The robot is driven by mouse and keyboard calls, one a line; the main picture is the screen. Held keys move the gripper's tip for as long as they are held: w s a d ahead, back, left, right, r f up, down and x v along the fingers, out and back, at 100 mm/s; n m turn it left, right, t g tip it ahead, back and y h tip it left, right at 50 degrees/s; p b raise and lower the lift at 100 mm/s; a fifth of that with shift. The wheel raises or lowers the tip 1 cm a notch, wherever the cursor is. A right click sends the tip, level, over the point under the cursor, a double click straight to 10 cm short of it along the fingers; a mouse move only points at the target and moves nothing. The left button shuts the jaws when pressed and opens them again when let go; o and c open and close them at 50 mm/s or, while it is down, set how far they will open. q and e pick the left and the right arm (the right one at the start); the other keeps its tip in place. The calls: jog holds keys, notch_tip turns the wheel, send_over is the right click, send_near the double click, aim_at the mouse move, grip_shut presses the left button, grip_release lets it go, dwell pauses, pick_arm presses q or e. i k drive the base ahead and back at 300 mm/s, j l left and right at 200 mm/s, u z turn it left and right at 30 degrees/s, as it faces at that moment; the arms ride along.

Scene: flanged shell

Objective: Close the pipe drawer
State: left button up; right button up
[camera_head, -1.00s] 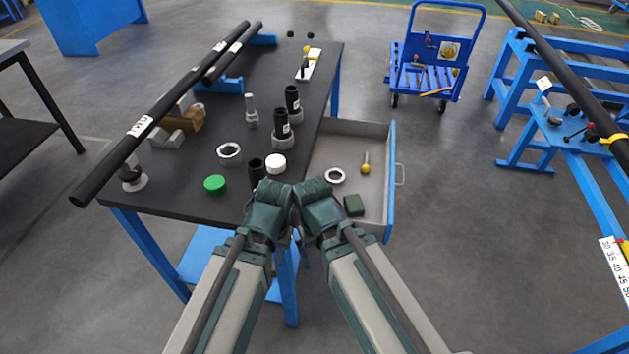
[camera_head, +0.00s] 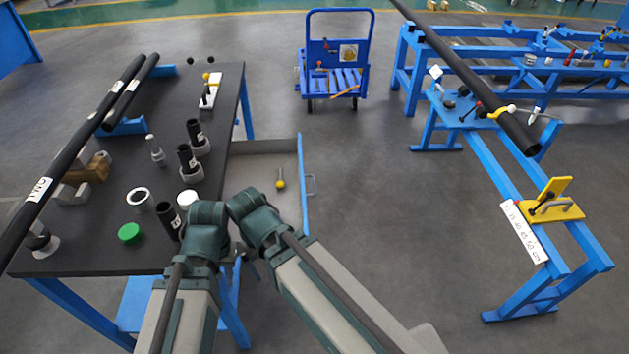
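The pipe drawer (camera_head: 262,152) stands pulled out from the right side of the black-topped table (camera_head: 103,224). Its blue front panel (camera_head: 302,165) carries a grey handle (camera_head: 311,187) on the outer face. A small yellow-ended tool (camera_head: 280,180) lies inside the drawer. My two arms come in from the bottom, with their green wrist joints side by side at the table's near right corner. My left gripper (camera_head: 208,240) is mostly hidden behind its wrist. My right gripper's fingers are hidden too. My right forearm covers the drawer's near part. Neither gripper visibly touches the handle.
Black pipes (camera_head: 95,120), upright black fittings (camera_head: 187,160), a white ring (camera_head: 139,197) and a green cap (camera_head: 130,233) are on the table. A blue cart (camera_head: 335,75) stands behind. A blue pipe stand (camera_head: 490,165) is at the right. Grey floor between is clear.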

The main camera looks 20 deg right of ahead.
aim_at(254, 162)
jog(key=l, duration=0.6)
jog(key=k+l, duration=0.15)
jog(key=l, duration=0.5)
